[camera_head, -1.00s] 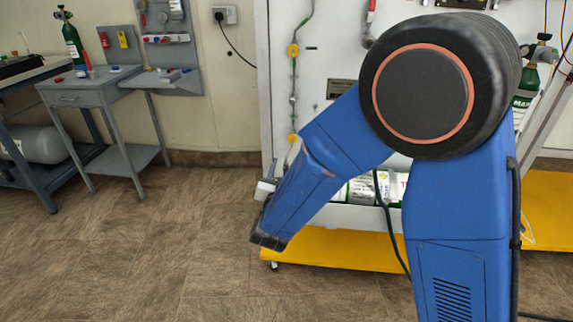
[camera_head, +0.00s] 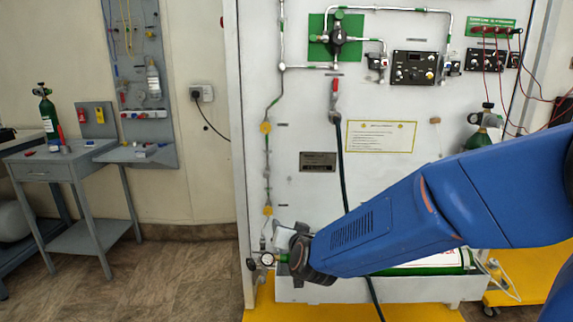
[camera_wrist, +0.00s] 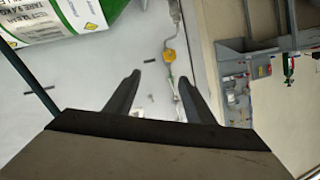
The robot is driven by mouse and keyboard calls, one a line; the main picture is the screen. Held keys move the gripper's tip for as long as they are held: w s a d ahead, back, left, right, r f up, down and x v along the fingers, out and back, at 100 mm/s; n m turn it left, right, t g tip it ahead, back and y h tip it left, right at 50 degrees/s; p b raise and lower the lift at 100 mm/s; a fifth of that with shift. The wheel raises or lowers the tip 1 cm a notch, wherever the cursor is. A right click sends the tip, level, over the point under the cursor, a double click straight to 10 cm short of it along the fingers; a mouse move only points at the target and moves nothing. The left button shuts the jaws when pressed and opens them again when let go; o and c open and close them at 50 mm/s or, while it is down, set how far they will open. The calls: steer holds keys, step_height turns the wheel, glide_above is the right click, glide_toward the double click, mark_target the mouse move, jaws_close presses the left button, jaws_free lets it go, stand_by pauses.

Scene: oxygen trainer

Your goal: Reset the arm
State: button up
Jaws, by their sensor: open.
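My blue arm reaches from the right edge toward the lower left of the white trainer panel (camera_head: 300,110) in the head view. My gripper (camera_wrist: 165,88) shows in the wrist view with its two dark fingers spread apart and nothing between them. In the head view the fingers are mostly hidden behind my wrist. A pressure gauge (camera_head: 267,259) and green fitting sit just left of my wrist. A green and white cylinder (camera_head: 440,262) lies at the panel's foot, partly behind my arm; it also shows at the wrist view's upper left (camera_wrist: 60,18).
A grey side table (camera_head: 60,165) with a small green bottle (camera_head: 48,112) stands at left. A black hose (camera_head: 340,170) hangs down the panel. A yellow base (camera_head: 270,300) lies under the panel. The floor at lower left is clear.

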steer(key=s+d+g+h, duration=0.1)
steer(key=s+d+g, duration=0.3)
steer(key=s+d, duration=1)
steer(key=s+d+n+g+h, duration=0.1)
steer(key=s+d+g, duration=0.4)
steer(key=s+d, duration=0.9)
steer(key=s+h, duration=0.1)
steer(key=s, duration=0.5)
steer(key=shift+s+d+f+n, duration=0.15)
steer(key=shift+d+n, duration=0.15)
steer(key=shift+d, duration=0.1)
